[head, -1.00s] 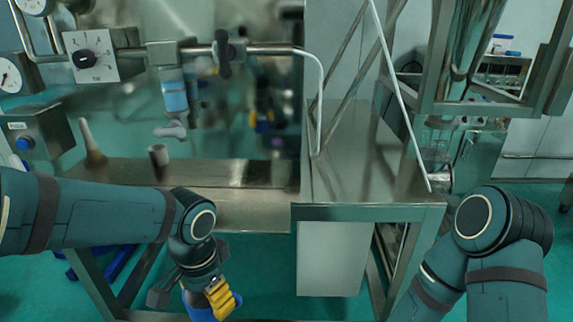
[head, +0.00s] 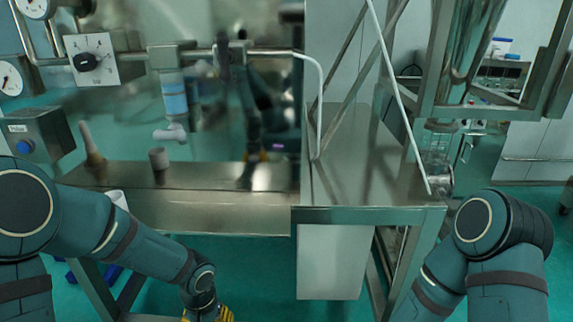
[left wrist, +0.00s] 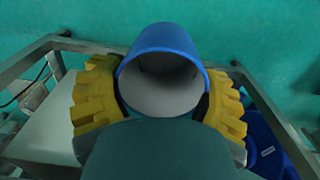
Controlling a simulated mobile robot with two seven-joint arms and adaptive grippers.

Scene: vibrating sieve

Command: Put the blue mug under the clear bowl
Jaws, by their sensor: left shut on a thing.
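The blue mug (left wrist: 165,42) is in the left wrist view, with a blue outside and a pale grey inside. Its mouth faces the wrist camera and its inside looks empty. My left gripper (left wrist: 162,90) is shut on it, with a yellow finger at each side. In the head view my left gripper (head: 208,315) is at the bottom edge, low in front of the metal bench, and the mug is out of that picture. A clear, glass-like vessel (head: 437,142) stands behind the right end of the metal table; I cannot tell whether it is the clear bowl. My right gripper is outside the picture.
A higher metal table (head: 365,170) with slanting struts stands in the middle. A white pipe (head: 322,100) bends down at its left edge. Blue objects (left wrist: 268,140) lie low beside the frame.

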